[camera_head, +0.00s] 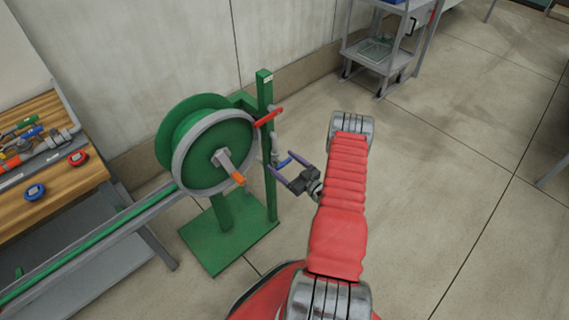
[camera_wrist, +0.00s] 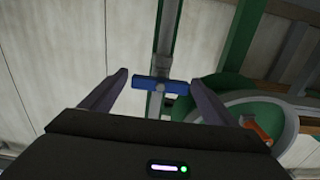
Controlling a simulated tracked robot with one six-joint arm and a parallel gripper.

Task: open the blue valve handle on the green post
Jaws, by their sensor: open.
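The blue valve handle (camera_head: 285,162) is on a grey pipe (camera_head: 274,146) beside the green post (camera_head: 266,110). In the wrist view the blue handle (camera_wrist: 161,84) lies crosswise over the pipe, with a grey round hub at its middle. My gripper (camera_head: 284,165) is open, with its two purple-grey fingers either side of the handle. In the wrist view my gripper (camera_wrist: 162,88) has one finger to the left and one to the right of the handle, with a gap at the left; contact at the right cannot be told.
A red handle (camera_head: 268,117) sits higher on the same post. A green reel (camera_head: 215,150) with an orange-gripped crank (camera_head: 238,178) stands left of the post. A wooden bench (camera_head: 45,190) with tools is at far left. A grey cart (camera_head: 385,55) stands behind.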

